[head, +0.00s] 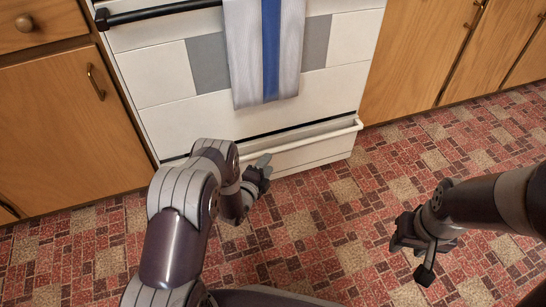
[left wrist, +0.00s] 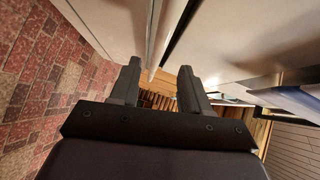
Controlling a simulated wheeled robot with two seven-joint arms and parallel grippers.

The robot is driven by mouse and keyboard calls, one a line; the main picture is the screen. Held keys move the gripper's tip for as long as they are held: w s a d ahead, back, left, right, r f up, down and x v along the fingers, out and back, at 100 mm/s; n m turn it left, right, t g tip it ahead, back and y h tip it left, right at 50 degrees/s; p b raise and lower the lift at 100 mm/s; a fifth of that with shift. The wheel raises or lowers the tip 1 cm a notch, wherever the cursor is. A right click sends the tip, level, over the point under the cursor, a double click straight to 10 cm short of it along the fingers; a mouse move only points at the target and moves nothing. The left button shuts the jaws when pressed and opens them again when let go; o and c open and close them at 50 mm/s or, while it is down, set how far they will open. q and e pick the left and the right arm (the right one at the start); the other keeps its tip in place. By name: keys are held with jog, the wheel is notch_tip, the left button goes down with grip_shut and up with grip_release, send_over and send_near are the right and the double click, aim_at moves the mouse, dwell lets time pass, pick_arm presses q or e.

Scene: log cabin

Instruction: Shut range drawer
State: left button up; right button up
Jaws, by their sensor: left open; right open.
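The white range (head: 250,65) stands at the top of the head view. Its bottom drawer (head: 310,155) is slightly pulled out, with a dark gap along its top edge and a white handle bar (head: 318,136) across its front. My left gripper (head: 264,172) is low in front of the drawer, close to the handle; my arm hides the drawer's left part. In the left wrist view my left gripper (left wrist: 158,85) is open, with pale range surfaces beyond the fingers. I cannot tell whether it touches the drawer. My right gripper (head: 412,262) is open and empty over the floor at the right.
A grey towel with a blue stripe (head: 268,50) hangs on the oven door from the dark oven handle (head: 160,12). Wooden cabinets flank the range on the left (head: 65,125) and right (head: 420,50). The red patterned floor (head: 330,220) is clear in front.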

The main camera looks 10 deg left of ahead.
aim_at(276, 152)
pick_arm(q)
jog(key=b+x, duration=0.3)
jog(key=x, duration=0.4)
jog(key=shift+w, duration=0.3)
pick_arm(e)
notch_tip(276, 152, down, 5)
jog(key=shift+r, duration=0.2)
